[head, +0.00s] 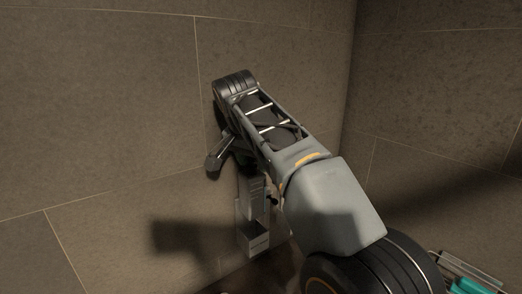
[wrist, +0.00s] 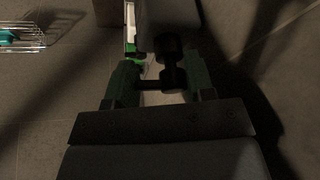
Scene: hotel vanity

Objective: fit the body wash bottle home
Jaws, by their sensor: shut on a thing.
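In the wrist view, my gripper (wrist: 158,82) has its two greenish fingers on either side of a dark pump-like top, which I take to be the body wash bottle's (wrist: 170,58). The gripper is shut on it. In the head view, my arm hides most of the gripper. A pale grey upright block, probably the bottle (head: 254,198), shows below the arm. Under it is a pale box-shaped wall holder (head: 254,241). Whether the bottle is inside the holder or just above it I cannot tell. The bottle's lower end and label are not clear.
A wire basket (head: 468,270) with teal things is at the lower right in the head view; it also shows at the upper left of the wrist view (wrist: 22,36). The tiled wall (head: 110,110) is close behind the arm. A green and white thing (wrist: 131,38) is beside the pump.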

